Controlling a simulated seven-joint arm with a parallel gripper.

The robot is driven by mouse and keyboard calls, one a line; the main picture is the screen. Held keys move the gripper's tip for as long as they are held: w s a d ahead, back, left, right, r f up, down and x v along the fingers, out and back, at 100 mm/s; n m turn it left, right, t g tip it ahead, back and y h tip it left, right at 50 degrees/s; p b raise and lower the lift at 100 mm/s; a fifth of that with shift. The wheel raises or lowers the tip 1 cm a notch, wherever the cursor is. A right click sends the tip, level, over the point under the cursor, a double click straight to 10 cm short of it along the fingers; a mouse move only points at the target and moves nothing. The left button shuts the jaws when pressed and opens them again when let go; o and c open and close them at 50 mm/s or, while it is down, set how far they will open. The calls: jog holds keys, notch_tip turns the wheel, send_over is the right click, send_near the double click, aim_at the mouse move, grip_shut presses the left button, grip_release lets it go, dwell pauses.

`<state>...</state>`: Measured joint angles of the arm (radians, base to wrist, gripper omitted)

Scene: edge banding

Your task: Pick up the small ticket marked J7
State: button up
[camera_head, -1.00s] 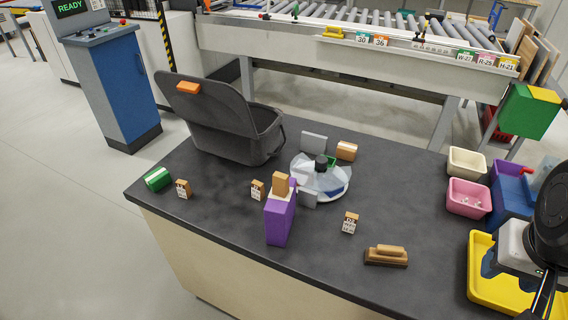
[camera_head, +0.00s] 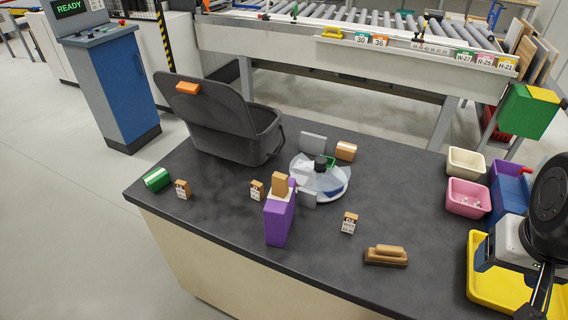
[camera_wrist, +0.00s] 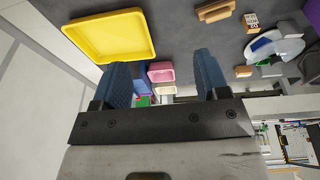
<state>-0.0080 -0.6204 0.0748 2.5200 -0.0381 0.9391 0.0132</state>
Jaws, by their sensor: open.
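Several small wooden tickets with white printed labels stand on the dark bench. In the head view there is a left ticket (camera_head: 182,189), a middle ticket (camera_head: 257,190) and a right ticket (camera_head: 349,222). The right label seems to begin with D or 0 and a 2; the other two are too small to read, so I cannot tell which is J7. The right ticket also appears at the top right of the wrist view (camera_wrist: 251,22). My gripper (camera_wrist: 162,78) is open and empty, its blue fingers wide apart, far to the right of the tickets.
A purple box (camera_head: 279,222) stands close to the middle ticket. A wooden block brush (camera_head: 386,256), a round clear-covered dish (camera_head: 320,178) and a grey bin (camera_head: 220,130) are on the bench. A yellow tray (camera_head: 480,285) and pink bin (camera_head: 468,197) are right.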

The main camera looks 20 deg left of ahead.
jog(key=w+a+f+n+t+h, duration=0.1)
jog(key=w+a+n+h, duration=0.1)
jog(key=w+a+n, duration=0.6)
jog(key=w+a+n+t+h, duration=0.1)
jog(key=w+a+n+h, duration=0.15)
jog(key=w, duration=0.85)
jog(key=w+a+f+n+t, duration=0.25)
jog(key=w+a+n, duration=0.2)
jog(key=a, duration=0.65)
jog(key=w+a+f+n+t, duration=0.1)
jog(key=w+a+f+n, duration=0.4)
jog(key=a, duration=0.6)
jog(key=n+t+y, duration=0.3)
jog(key=n+t, duration=0.1)
jog(key=n, duration=0.5)
send_over(256, 191)
jog(key=w+d, duration=0.2)
jog(key=w, duration=0.2)
notch_tip(256, 191, down, 10)
jog(key=s+a+f+n, duration=0.1)
jog(key=s+f+n, duration=0.1)
jog(key=s, duration=0.1)
jog(key=s+f+n+t, duration=0.1)
jog(key=s+f, duration=0.2)
jog(key=s+a+f+n, duration=0.1)
jog(key=s+f+n, duration=0.1)
jog(key=s, duration=0.1)
jog(key=shift+s+a+f+n+t+y, duration=0.2)
jog(key=shift+s+a+n+t+y, duration=0.05)
jog(key=shift+a+n, duration=0.1)
